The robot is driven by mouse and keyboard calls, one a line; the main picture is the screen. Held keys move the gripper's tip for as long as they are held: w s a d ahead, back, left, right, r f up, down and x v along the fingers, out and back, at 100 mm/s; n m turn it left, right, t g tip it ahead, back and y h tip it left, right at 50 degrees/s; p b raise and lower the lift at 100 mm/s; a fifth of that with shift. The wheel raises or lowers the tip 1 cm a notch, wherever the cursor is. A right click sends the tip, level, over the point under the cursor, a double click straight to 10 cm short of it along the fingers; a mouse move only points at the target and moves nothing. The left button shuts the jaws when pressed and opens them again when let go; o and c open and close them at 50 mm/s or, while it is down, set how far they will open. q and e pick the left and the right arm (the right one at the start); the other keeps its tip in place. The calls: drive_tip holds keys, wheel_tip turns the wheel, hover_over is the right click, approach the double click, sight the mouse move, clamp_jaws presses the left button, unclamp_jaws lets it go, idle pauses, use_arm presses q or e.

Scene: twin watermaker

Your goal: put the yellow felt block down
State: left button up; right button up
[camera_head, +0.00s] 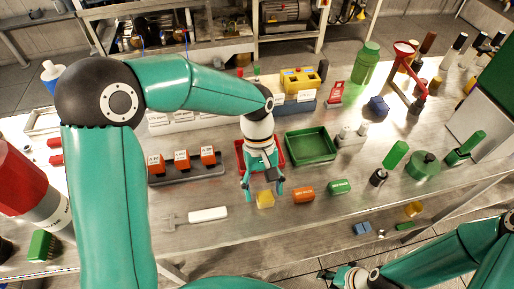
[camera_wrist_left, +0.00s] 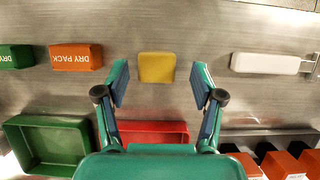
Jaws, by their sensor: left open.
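The yellow felt block (camera_head: 265,199) rests on the metal table near its front part. It also shows in the left wrist view (camera_wrist_left: 157,67), flat on the tabletop, just beyond and between the lines of the fingers. My left gripper (camera_head: 262,190) is open with its fingers spread to either side of the block. The wrist view shows the left gripper (camera_wrist_left: 160,80) empty, with a gap on both sides of the block. My right gripper (camera_head: 330,275) is low at the bottom, in front of the table; its jaws are too small to read.
An orange dry pack (camera_head: 303,194) and a green one (camera_head: 339,187) lie right of the block. A white-handled tool (camera_head: 208,214) lies left. Behind are a red tray (camera_wrist_left: 155,132), a green tray (camera_head: 311,147) and a rack with orange blocks (camera_head: 188,172).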

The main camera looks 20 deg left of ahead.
use_arm(q)
drive_tip(key=v, duration=1.3)
drive_tip(key=shift+a+r, duration=0.15)
drive_tip(key=shift+a, duration=0.15)
